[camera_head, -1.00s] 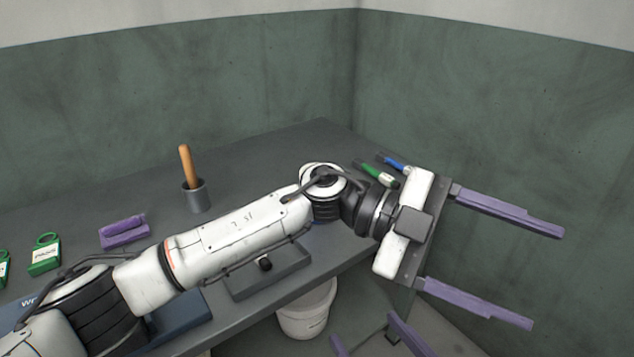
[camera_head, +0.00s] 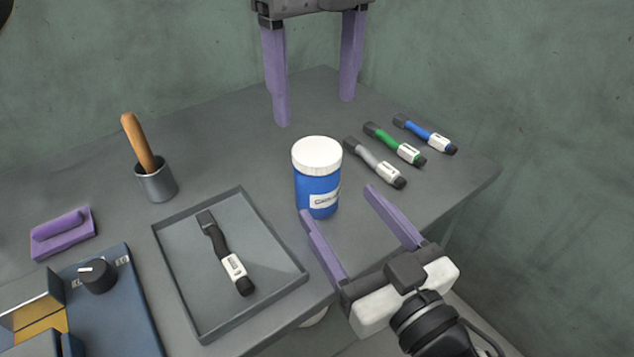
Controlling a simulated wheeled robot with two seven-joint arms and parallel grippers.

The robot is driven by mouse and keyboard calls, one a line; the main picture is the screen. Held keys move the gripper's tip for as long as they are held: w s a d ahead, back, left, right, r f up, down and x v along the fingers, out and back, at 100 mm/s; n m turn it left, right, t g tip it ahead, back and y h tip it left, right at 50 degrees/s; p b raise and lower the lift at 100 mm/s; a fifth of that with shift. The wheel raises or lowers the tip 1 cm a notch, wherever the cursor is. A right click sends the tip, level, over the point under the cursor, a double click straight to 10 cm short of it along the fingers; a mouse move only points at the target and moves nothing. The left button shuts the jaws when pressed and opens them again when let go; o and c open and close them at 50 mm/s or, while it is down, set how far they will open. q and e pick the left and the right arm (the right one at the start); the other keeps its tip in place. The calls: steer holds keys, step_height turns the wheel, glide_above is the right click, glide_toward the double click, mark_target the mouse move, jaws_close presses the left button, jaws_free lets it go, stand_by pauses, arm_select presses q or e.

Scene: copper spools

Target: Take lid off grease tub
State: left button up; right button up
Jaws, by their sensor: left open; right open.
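The grease tub (camera_head: 318,193) is a blue cylinder with a white label, standing upright on the table. Its white lid (camera_head: 317,153) sits on top. My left gripper (camera_head: 315,112) is open and empty, pointing down above and behind the tub, at the top of the view. My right gripper (camera_head: 338,198) is open and reaches in from the lower right. Its purple fingers point toward the tub, with the left fingertip close to the tub's lower front. I cannot tell whether they touch.
A grey tray (camera_head: 181,297) holding a black-handled tool (camera_head: 224,255) lies left of the tub. Grey (camera_head: 375,163), green (camera_head: 395,145) and blue (camera_head: 426,134) tools lie to its right. A metal cup (camera_head: 157,182) with a wooden handle, a purple block (camera_head: 63,236) and a blue knobbed box (camera_head: 112,310) are at left.

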mark_target(326, 188)
steer(key=x, duration=0.7)
steer(key=shift+w+a, duration=0.1)
steer(key=shift+c, duration=0.4)
